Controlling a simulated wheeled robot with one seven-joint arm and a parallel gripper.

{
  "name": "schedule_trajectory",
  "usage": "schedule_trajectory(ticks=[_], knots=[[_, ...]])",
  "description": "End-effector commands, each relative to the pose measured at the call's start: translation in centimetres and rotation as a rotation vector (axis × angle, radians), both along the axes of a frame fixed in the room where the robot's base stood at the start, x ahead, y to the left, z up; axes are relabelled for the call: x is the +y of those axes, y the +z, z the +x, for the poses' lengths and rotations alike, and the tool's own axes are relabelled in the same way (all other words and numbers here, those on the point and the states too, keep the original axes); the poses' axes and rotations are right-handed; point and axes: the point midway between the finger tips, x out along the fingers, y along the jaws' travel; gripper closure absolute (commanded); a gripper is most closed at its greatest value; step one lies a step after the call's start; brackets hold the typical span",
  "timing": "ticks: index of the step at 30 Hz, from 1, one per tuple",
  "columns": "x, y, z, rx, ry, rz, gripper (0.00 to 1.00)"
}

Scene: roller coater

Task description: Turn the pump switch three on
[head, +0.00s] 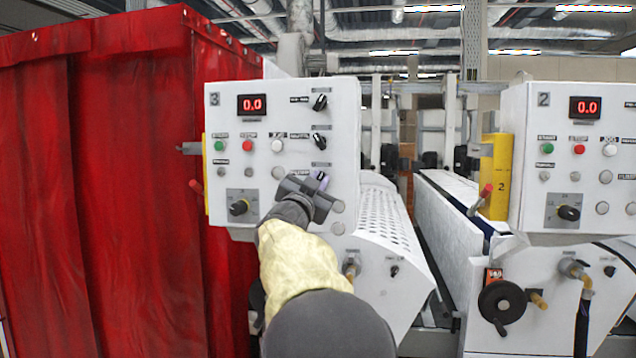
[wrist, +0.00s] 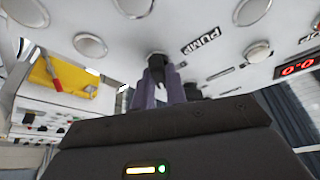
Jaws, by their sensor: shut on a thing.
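The control panel numbered 3 (head: 275,110) is a white box with a red 0.0 display, coloured buttons and black knobs. My gripper (head: 319,182) is at the lower right of this panel. In the wrist view my gripper's purple-grey fingers (wrist: 158,85) are shut on a small dark switch knob (wrist: 157,60). A PUMP label (wrist: 201,40) is on the panel beside this knob. The knob is largely hidden between the fingers, so I cannot tell which way it points. In the head view my gripper covers it.
Two black knobs (head: 320,103) sit above my gripper, and a black selector (head: 239,207) is at the panel's lower left. A red curtain (head: 130,190) stands close on the left. Panel 2 (head: 580,170) and a yellow post (head: 497,170) are to the right.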

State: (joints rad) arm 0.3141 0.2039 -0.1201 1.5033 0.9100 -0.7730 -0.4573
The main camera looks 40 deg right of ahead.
Motion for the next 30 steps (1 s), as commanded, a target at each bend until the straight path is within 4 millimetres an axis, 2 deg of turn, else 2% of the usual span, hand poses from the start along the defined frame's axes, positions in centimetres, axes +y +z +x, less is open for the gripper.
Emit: schedule_trajectory(ticks=[19,20,23,30], knots=[[0.02,0.09,-0.01,-0.060,0.000,0.048,1.00],[0.02,0.09,-0.01,-0.060,0.000,0.048,0.82],[0.02,0.08,0.00,-0.059,0.000,0.047,0.65],[0.02,0.04,0.01,-0.057,0.000,0.047,0.65]])
